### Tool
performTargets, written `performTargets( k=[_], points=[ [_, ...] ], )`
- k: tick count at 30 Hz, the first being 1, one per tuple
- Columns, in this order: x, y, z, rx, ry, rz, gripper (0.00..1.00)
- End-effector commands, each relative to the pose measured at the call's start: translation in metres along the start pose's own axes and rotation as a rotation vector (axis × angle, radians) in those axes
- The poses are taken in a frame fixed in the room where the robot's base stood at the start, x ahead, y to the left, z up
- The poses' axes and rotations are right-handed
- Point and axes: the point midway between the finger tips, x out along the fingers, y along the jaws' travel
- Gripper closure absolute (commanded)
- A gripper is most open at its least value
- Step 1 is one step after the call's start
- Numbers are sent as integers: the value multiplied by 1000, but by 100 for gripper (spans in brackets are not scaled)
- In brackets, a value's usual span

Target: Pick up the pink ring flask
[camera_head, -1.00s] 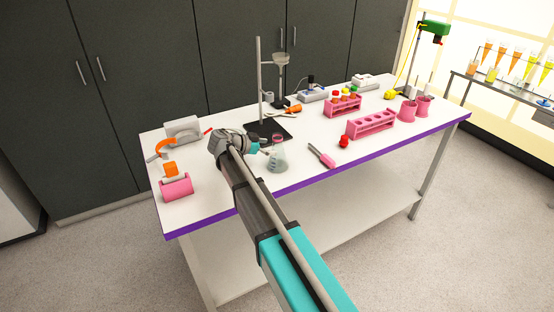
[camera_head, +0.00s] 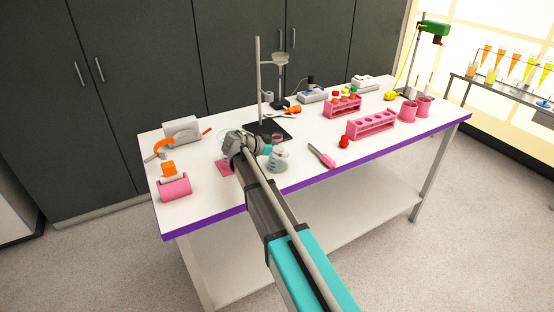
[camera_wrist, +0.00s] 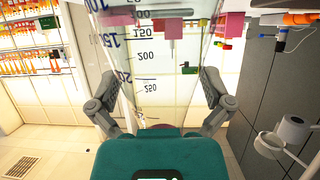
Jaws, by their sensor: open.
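The pink ring flask (camera_head: 279,163) is a clear conical flask with a pink ring around its neck. It stands upright near the table's front edge, just right of my gripper (camera_head: 266,150) in the head view. In the wrist view, the flask (camera_wrist: 158,55) appears upside down, its graduated glass filling the top middle. My gripper (camera_wrist: 158,100) is open, with one finger on each side of the narrowing glass. A bit of pink shows low between the fingers, partly hidden by the teal housing. I cannot tell whether either finger touches the glass.
A black-based stand (camera_head: 270,131) with a funnel is just behind the flask. A pink-handled brush (camera_head: 322,156) and a red item (camera_head: 344,142) lie to the right, before a pink rack (camera_head: 371,124).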

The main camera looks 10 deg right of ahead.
Motion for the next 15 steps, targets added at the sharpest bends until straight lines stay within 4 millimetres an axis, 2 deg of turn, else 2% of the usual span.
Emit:
performTargets(
  k=[9,15],
  points=[
    [-1,0,0,0,0,-1,0],
    [-1,0,0,0,0,-1,37]
  ],
)
